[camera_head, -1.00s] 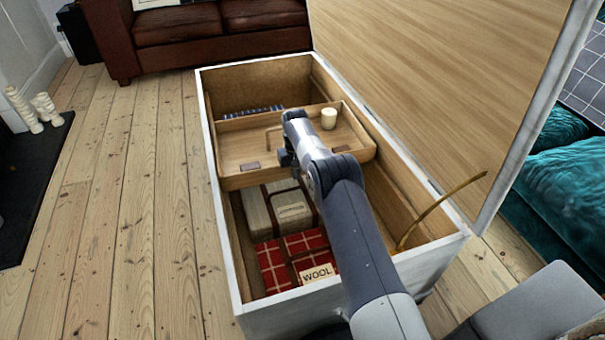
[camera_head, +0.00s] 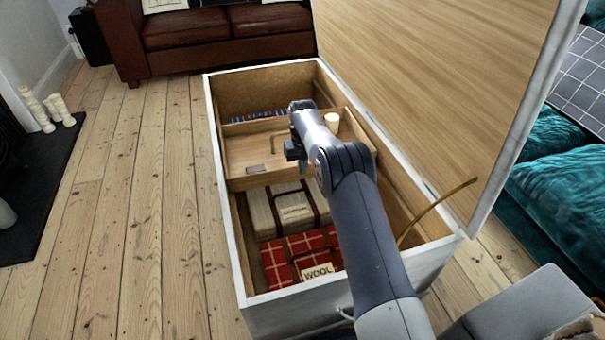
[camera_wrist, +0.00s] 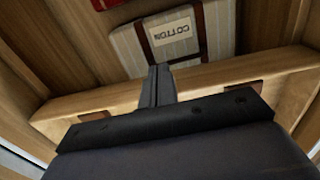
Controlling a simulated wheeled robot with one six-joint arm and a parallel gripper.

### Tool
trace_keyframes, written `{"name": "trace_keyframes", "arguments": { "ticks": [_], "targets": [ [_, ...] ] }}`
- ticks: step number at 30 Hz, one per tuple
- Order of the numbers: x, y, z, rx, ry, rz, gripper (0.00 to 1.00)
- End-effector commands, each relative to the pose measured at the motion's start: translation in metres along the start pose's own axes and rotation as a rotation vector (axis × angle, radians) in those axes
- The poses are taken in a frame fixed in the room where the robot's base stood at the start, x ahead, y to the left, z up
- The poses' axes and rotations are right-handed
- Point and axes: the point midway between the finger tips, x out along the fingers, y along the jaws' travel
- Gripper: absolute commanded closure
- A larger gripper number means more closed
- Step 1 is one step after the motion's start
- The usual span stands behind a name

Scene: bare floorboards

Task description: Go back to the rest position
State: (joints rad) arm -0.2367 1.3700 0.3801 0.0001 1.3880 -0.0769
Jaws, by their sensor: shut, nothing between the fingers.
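My gripper (camera_wrist: 158,84) is shut and empty in the wrist view. It hangs above the near edge of a wooden tray (camera_wrist: 240,78). In the head view my arm reaches over the open white chest (camera_head: 226,225), and the gripper's tip is mostly hidden by the wrist. The tray (camera_head: 240,155) lies across the chest's middle and holds a small cream cylinder (camera_head: 332,121).
The raised wooden lid (camera_head: 430,85) stands along the right side. A cream box (camera_head: 275,210) and a red plaid box (camera_head: 290,257) marked WOOL lie in the chest. Bare floorboards (camera_head: 140,210) are free on the left. A brown sofa (camera_head: 225,40) stands behind.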

Motion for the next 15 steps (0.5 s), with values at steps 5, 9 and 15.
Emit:
{"name": "trace_keyframes", "arguments": {
  "ticks": [5, 9, 15],
  "targets": [
    [-0.02, 0.0, 0.0, 0.0, 0.0, 0.0, 1.0],
    [-0.023, 0.0, 0.0, 0.0, -0.001, 0.0, 1.0],
    [-0.023, 0.0, 0.0, 0.0, -0.001, 0.0, 1.0]
  ]
}}
